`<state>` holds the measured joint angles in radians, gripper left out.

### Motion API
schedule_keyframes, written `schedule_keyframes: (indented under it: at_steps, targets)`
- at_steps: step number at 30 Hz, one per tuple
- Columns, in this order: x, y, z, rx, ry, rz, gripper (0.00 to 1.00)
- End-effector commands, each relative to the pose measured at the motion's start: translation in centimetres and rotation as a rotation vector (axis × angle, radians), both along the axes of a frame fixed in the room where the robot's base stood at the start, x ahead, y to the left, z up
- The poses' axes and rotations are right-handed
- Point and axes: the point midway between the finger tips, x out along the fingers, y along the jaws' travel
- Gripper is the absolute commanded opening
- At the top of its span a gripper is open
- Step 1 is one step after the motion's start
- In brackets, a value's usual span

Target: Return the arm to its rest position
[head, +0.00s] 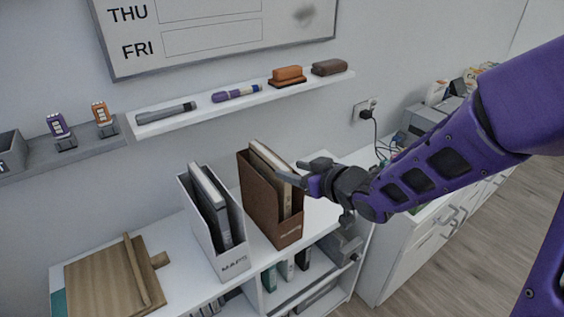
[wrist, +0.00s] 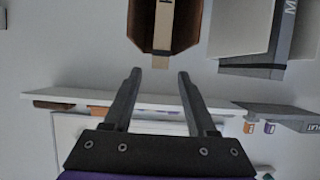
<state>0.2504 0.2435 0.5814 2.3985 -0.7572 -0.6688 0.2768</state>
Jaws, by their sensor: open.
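My arm reaches in from the right in the head view. My gripper (head: 293,169) is beside the upper part of the brown magazine file (head: 262,205), and its fingers overlap the file's right edge in the picture. Whether it touches the file cannot be told there. In the wrist view my gripper (wrist: 160,72) has its two fingers apart with nothing between them. The brown file (wrist: 146,40) shows beyond the fingertips, apart from them in the picture.
A white file marked MAPS (head: 232,258) stands left of the brown file on the white shelf desk. A wooden board (head: 100,280) lies further left. A wall ledge (head: 200,115) holds markers and erasers. A white cabinet (head: 395,262) with a printer stands at right.

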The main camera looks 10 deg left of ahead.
Motion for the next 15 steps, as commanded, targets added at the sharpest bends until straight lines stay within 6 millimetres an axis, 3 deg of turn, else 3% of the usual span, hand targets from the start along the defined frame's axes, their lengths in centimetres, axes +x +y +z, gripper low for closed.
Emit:
schedule_keyframes:
  at_steps: [6, 15]
  targets:
    - [-1.19, -1.49, 0.82, 0.000, 0.000, -0.002, 0.57]
    - [-1.31, -1.58, 0.80, 0.001, 0.001, 0.000, 0.57]
